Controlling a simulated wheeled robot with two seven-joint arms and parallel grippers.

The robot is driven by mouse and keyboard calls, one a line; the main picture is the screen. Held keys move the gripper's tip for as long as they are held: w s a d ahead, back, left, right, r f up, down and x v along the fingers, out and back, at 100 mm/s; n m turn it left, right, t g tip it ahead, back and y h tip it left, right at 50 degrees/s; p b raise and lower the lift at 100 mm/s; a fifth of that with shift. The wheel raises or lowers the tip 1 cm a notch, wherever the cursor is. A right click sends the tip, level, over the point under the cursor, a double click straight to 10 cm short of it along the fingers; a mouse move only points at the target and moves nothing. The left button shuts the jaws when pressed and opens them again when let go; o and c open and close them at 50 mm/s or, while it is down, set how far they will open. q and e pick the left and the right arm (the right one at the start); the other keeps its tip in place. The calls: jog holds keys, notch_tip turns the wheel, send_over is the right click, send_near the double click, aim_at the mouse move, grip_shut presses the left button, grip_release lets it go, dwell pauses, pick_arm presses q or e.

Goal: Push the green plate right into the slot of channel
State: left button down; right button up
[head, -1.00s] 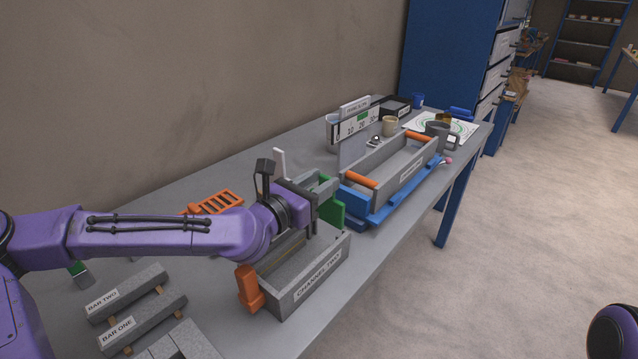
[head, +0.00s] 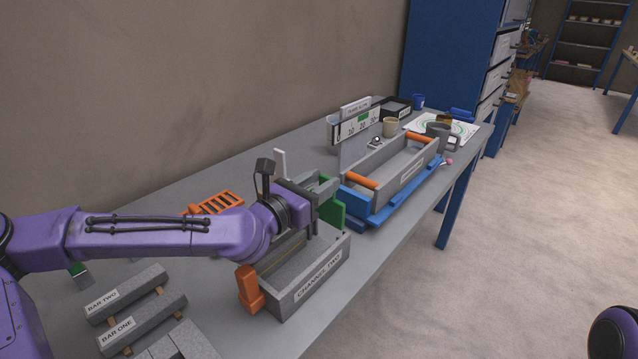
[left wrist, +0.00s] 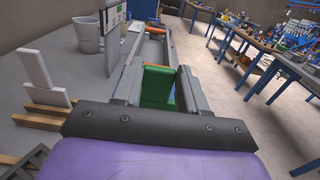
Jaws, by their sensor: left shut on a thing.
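The green plate (head: 334,212) stands upright at the far end of the grey channel labelled CHANNEL TWO (head: 335,262). My left gripper (head: 322,194) is at that far end, shut on the plate. In the left wrist view, the green plate (left wrist: 156,88) shows between the two grey fingers (left wrist: 158,84). The slot is hidden by the gripper and plate, so I cannot tell how far the plate sits in it. My right gripper is out of view.
A grey trough with orange ends (head: 395,172) on a blue base (head: 380,217) stands just beyond the plate. An orange block (head: 249,288) is at the channel's near end. BAR ONE (head: 150,322) and BAR TWO (head: 125,293) lie nearer. An orange rack (head: 218,202) is behind my arm.

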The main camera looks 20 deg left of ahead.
aim_at(332, 211)
pick_arm(q)
jog(key=shift+b, duration=0.4)
dwell(0.5)
jog(key=shift+f+b, duration=1.6)
jog(key=shift+b, duration=0.15)
jog(key=shift+f, duration=0.1)
